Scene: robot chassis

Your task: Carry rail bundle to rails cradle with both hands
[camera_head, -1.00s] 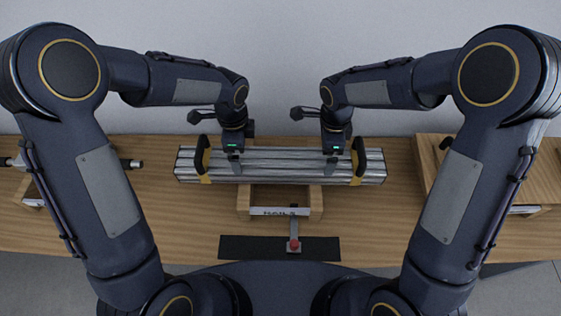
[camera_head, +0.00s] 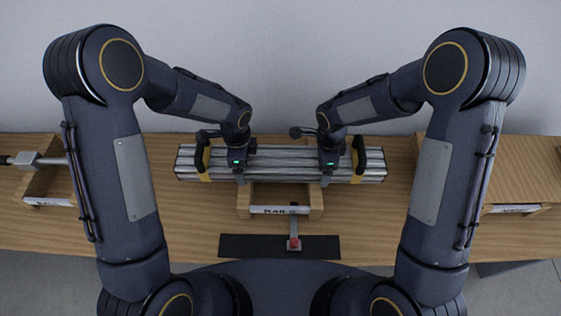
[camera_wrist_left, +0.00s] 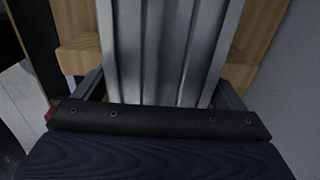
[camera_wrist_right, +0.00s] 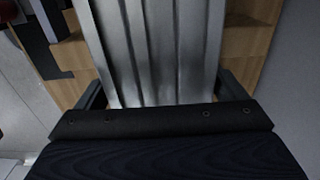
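The rail bundle (camera_head: 290,174) is a long stack of silvery rails lying left to right, with a yellow band and black handle near each end. The wooden rails cradle (camera_head: 282,196), labelled RAILS, shows in front of its middle; whether the bundle rests in it is hidden. My left gripper (camera_head: 239,180) is over the bundle left of centre, my right gripper (camera_head: 327,181) right of centre. In the left wrist view (camera_wrist_left: 160,92) and right wrist view (camera_wrist_right: 162,88), the fingers are spread on either side of the bundle, seemingly with slim gaps.
A red-tipped lever (camera_head: 293,243) stands on a dark strip (camera_head: 245,246) in front of the cradle. A wooden holder with a grey shaft (camera_head: 48,180) is at left, a wooden box (camera_head: 515,170) at right. A wall closes the back.

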